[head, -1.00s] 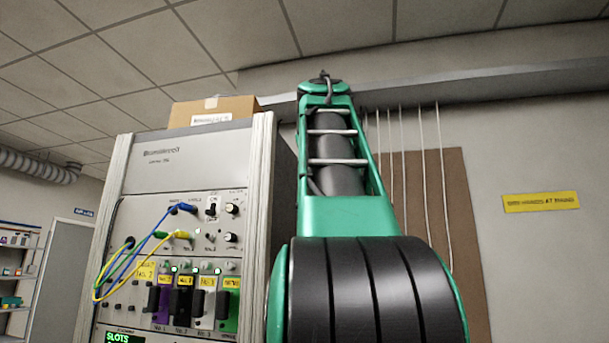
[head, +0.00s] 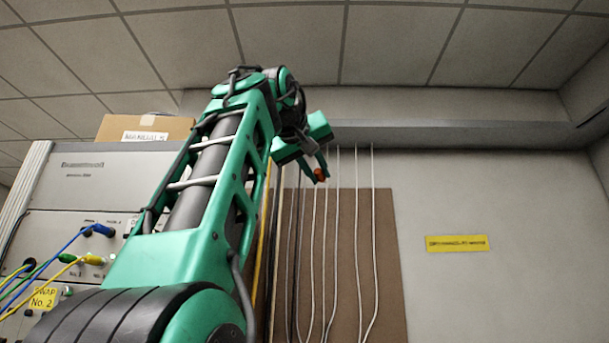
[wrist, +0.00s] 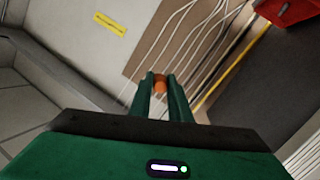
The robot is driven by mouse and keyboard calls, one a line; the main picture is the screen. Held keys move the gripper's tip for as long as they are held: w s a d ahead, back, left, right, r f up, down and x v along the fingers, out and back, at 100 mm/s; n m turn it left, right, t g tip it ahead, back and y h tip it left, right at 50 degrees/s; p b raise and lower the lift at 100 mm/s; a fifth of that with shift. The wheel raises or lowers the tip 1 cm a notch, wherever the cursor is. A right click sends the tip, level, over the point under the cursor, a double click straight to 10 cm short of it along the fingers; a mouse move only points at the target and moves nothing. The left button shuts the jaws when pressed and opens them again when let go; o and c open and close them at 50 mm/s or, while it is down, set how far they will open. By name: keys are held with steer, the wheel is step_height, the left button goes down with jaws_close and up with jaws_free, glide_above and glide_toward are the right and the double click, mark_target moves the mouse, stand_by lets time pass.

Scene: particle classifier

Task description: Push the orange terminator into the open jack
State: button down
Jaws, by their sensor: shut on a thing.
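My gripper (head: 318,168) is raised to the right of the rack, in front of the wall with hanging cables. It is shut on the orange terminator (head: 319,175), a small orange piece between the fingertips. In the wrist view my gripper (wrist: 160,92) points away from the camera, with the orange terminator (wrist: 160,84) held at its tips. The equipment rack (head: 75,185) stands at the left, partly hidden by my arm. Blue, green and yellow leads are plugged into its panel. I cannot make out the open jack behind my arm.
Several pale cables (head: 335,230) hang over a brown board (head: 385,265) on the wall. A cardboard box (head: 145,127) sits on the rack. A yellow sign (head: 456,243) is on the wall. A red object (wrist: 285,10) shows in the wrist view's upper right. Space before the right wall looks free.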

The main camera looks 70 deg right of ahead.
steer(key=w+a+f+n+t, duration=0.15)
steer(key=w+a, duration=0.25)
steer(key=w, duration=0.4)
steer(key=w+a+f+t, duration=0.1)
steer(key=w+a+f, duration=0.25)
steer(key=w, duration=0.55)
steer(key=w+a+f+n+t, duration=0.15)
steer(key=w+a, duration=0.25)
steer(key=w, duration=0.4)
steer(key=w+a+f, duration=0.4)
steer(key=w+f, duration=0.3)
steer(key=w, duration=0.2)
steer(key=w+a+f+n, duration=0.1)
steer(key=w+a+f, duration=0.3)
steer(key=w+f, duration=0.3)
steer(key=w, duration=0.2)
steer(key=shift+w+a+f+y, duration=0.25)
steer(key=shift+w+y, duration=0.05)
steer(key=shift+d, duration=0.1)
steer(key=shift+w+r+x, duration=0.1)
steer(key=shift+r+x, duration=0.05)
steer(key=shift+x, duration=0.75)
steer(key=shift+w+r+x, duration=0.1)
steer(key=shift+w+x, duration=0.05)
steer(key=shift+x, duration=0.8)
steer(key=shift+w+r+x, duration=0.1)
steer(key=shift+r+x, duration=0.05)
steer(key=shift+x, duration=0.75)
steer(key=shift+s, duration=0.1)
